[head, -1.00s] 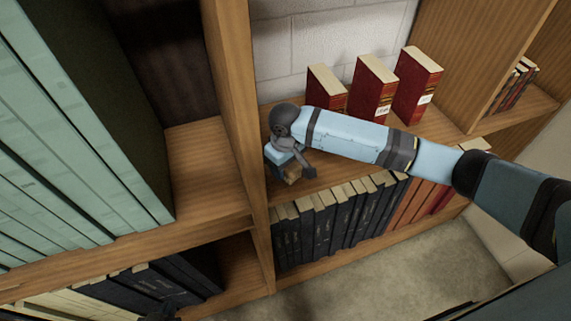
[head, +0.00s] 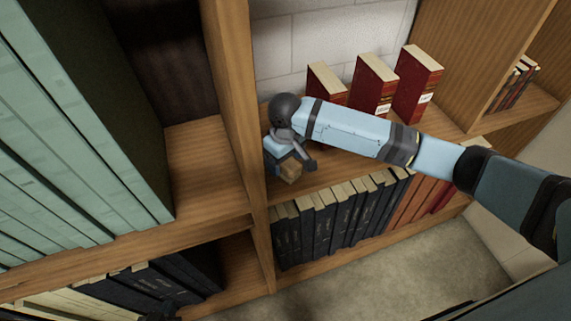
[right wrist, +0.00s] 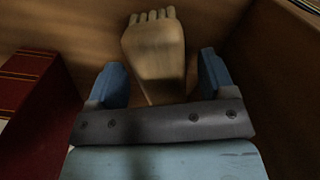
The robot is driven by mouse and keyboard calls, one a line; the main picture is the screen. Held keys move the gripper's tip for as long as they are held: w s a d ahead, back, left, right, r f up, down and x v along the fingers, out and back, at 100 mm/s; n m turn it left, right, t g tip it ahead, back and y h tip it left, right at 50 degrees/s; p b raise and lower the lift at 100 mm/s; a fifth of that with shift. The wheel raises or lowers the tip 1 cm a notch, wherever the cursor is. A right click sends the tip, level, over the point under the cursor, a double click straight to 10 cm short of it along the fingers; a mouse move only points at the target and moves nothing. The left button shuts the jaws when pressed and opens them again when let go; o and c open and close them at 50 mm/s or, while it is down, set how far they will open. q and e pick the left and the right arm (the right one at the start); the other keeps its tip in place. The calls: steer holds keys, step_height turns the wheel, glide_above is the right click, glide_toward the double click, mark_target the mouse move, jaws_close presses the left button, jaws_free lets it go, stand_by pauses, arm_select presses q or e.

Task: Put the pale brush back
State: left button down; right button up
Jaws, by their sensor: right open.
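The pale brush (right wrist: 153,50) is a tan wooden block with short light tufts at its far end. In the right wrist view it lies between the two blue fingers of my right gripper (right wrist: 160,78), with a visible gap on each side. The gripper hides the rest. A dark shape at the bottom left edge looks like my left gripper (head: 163,311); its fingers cannot be made out.
An upright wooden divider (head: 238,130) stands close to the left of my right gripper. Several red books (head: 374,85) stand along the back of the middle shelf (head: 335,172). Dark books (head: 330,220) fill the shelf below. Tall pale green volumes (head: 70,130) stand at the left.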

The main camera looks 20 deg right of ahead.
step_height(320, 180, up, 9)
steer(key=shift+r+b, duration=0.1)
steer(key=shift+b, duration=0.25)
steer(key=shift+r, duration=0.3)
steer(key=shift+f, duration=0.1)
